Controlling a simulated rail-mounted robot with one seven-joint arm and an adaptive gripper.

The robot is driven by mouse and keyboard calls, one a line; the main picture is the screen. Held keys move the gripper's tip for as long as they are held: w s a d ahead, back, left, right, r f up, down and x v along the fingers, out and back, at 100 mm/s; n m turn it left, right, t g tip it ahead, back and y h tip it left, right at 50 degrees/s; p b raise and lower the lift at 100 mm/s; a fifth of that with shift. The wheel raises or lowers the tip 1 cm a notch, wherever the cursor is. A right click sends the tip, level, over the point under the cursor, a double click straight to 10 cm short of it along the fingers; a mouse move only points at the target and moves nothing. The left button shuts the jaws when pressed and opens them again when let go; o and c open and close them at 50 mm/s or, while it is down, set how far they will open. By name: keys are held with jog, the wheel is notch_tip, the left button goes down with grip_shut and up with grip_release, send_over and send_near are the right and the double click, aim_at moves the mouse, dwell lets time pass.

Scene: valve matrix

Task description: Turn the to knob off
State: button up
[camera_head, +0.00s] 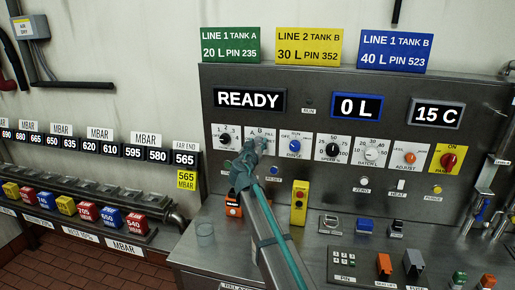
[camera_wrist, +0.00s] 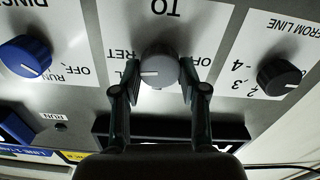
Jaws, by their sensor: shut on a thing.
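The TO knob is a round grey knob (camera_wrist: 158,66) on a white plate marked "TO" in the upside-down wrist view. Its white pointer line points left in that view, below the letters "RET". My gripper (camera_wrist: 159,84) has one finger on each side of the knob, shut on it. In the head view my gripper (camera_head: 252,157) is at the panel over this plate and hides the knob. Some of the plate's lettering is hidden by my fingers.
A black FROM LINE knob (camera_wrist: 279,76) and a blue rinse knob (camera_wrist: 25,57) flank the TO plate. More knobs continue along the steel panel, including a red one (camera_head: 448,161). A yellow button box (camera_head: 299,202) stands on the counter below.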

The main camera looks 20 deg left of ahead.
jog(key=n+b, duration=0.3)
jog(key=shift+a+f, duration=0.1)
jog(key=shift+f, duration=0.1)
jog(key=n+b, duration=0.2)
jog(key=n, duration=0.7)
jog(key=shift+a+n+b, duration=0.1)
jog(key=shift+n+b, duration=0.2)
jog(key=n, duration=0.3)
jog(key=shift+n+p, duration=0.3)
jog(key=shift+p, duration=0.1)
jog(key=n+p, duration=0.2)
jog(key=n, duration=0.2)
jog(key=shift+n, duration=0.3)
jog(key=n+p, duration=0.3)
jog(key=n, duration=0.1)
jog(key=n+p, duration=0.4)
jog(key=n, duration=0.1)
jog(key=shift+n, duration=0.4)
jog(key=shift+d+f+n+p, duration=0.1)
jog(key=shift+n+p, duration=0.65)
jog(key=shift+n, duration=0.2)
jog(key=shift+d+f+n+p, duration=0.1)
jog(key=shift+n+p, duration=0.65)
jog(key=shift+n, duration=0.2)
